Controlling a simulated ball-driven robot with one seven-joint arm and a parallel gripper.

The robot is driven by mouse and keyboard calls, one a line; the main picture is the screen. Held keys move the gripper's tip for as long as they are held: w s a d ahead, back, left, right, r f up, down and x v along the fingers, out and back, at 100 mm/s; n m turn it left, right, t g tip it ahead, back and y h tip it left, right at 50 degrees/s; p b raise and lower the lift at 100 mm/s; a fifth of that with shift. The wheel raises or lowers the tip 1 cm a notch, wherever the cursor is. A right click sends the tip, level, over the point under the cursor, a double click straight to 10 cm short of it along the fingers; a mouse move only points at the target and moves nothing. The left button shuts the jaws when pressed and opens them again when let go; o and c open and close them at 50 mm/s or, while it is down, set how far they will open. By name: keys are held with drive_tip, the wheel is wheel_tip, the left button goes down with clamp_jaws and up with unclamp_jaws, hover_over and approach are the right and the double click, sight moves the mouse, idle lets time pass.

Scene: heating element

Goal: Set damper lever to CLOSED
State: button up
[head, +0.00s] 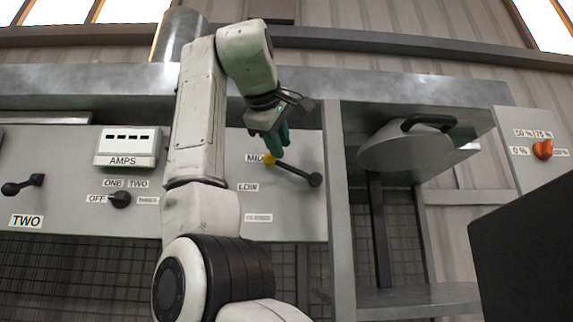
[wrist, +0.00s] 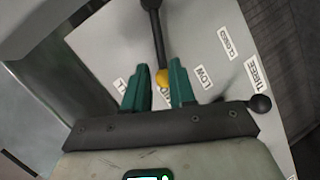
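The knob lies beside the MID label (head: 254,158), above the LOW label (head: 248,187) and the CLOSED label (head: 258,217). In the wrist view the yellow knob (wrist: 163,77) lies between the green fingers of my gripper (wrist: 160,70). The fingers are apart, with a gap on the left; the right finger is close to the knob, and I cannot tell if it touches. My gripper also shows in the head view (head: 281,145).
A black knob (wrist: 260,103) near the THREE label (wrist: 257,72) stands out right of my gripper. A grey upright (head: 341,210) and a hood with a black handle (head: 428,123) are right of the lever. The AMPS meter (head: 127,147) and OFF switch (head: 120,199) are left.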

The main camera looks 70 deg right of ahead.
sight(287, 165)
drive_tip(key=x, duration=0.7)
drive_tip(key=shift+c, duration=0.2)
clamp_jaws()
